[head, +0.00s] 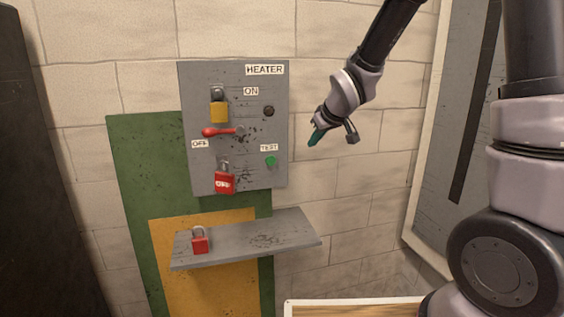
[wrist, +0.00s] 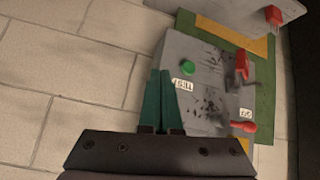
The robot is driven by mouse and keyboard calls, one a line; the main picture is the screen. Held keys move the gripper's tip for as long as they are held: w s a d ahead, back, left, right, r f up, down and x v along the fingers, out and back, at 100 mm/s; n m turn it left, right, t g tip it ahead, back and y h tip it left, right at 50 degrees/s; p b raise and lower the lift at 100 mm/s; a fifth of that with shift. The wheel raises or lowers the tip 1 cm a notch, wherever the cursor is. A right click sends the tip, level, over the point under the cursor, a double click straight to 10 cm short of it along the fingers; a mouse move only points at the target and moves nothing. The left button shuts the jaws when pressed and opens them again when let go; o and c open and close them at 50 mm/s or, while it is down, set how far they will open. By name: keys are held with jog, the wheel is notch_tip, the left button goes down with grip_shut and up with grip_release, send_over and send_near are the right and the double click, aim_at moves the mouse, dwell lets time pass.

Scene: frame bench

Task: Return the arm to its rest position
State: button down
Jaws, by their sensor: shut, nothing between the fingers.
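My gripper (head: 316,138) hangs in the air to the right of the grey heater panel in the head view, clear of it. Its two green fingers (wrist: 162,104) are together and hold nothing in the wrist view. My arm (head: 385,40) reaches in from the upper right. The heater panel (head: 252,93) is on the wall, with a red lever (head: 217,131) pointing left beside the OFF label. A green button (head: 271,161) sits under the TEST label; it also shows in the wrist view (wrist: 187,67).
A yellow padlock (head: 219,112) hangs at the panel's top and a red tagged padlock (head: 225,183) hangs low on it. Another red padlock (head: 200,240) stands on the grey shelf (head: 290,231). A wooden surface (head: 350,308) lies at the bottom. Bare wall is behind my gripper.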

jog(key=s+d+r+m+h, duration=0.1)
jog(key=s+d+r+m, duration=0.5)
jog(key=s+d+r, duration=0.5)
jog(key=s+d+r+m, duration=0.1)
jog(key=s+d+m, duration=0.1)
jog(key=s, duration=0.4)
jog(key=s+d+r+m+g, duration=0.1)
jog(key=s+d+r+m, duration=0.1)
jog(key=s, duration=0.5)
jog(key=shift+d+m, duration=0.3)
jog(key=shift+d, duration=0.2)
